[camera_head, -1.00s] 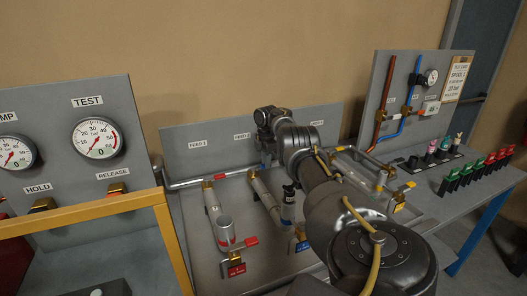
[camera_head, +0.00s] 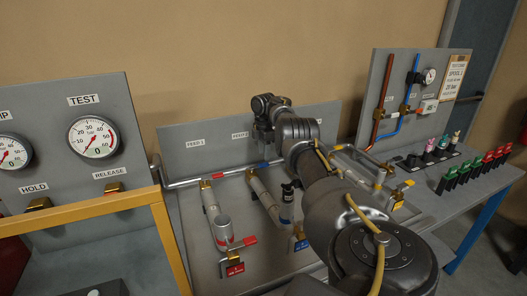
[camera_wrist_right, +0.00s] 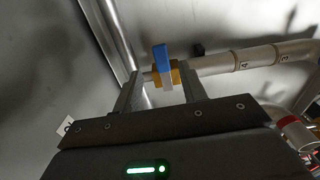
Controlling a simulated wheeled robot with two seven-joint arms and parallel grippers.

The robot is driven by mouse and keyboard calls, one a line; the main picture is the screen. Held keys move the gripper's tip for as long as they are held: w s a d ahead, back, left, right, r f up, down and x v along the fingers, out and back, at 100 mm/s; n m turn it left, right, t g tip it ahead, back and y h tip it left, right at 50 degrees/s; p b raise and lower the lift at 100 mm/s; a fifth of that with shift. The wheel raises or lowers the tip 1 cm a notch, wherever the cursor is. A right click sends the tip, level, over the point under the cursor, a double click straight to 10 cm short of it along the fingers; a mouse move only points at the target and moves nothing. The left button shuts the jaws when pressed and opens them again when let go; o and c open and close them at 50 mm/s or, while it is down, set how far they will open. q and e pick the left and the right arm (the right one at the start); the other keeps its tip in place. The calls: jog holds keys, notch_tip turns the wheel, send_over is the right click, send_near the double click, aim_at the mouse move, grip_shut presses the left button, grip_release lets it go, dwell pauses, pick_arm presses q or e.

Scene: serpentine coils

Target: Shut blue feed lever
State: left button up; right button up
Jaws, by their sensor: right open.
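The blue feed lever (camera_wrist_right: 160,57) sits on a brass valve (camera_wrist_right: 178,76) in the right wrist view, on a pale pipe. It stands up from the valve, lying between the lines of my fingers. My right gripper (camera_wrist_right: 160,85) is open, with one finger on each side of the valve; I cannot tell whether either finger touches it. In the head view a small blue part of the lever (camera_head: 263,165) shows below my right wrist, at the top of the second feed line. My right gripper's fingertips are hard to make out there. My left gripper is not in view.
A red-handled valve (camera_head: 232,268) and a blue-tagged valve (camera_head: 300,244) are at the near ends of the feed lines. A yellow frame (camera_head: 85,208) stands at left before the gauge panel (camera_head: 70,140). Several red and green clips (camera_head: 475,168) stand on the right bench.

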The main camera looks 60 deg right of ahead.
aim_at(264, 164)
notch_tip(264, 164, up, 7)
jog(key=shift+f+b, duration=0.2)
jog(key=shift+b, duration=0.1)
dwell(0.5)
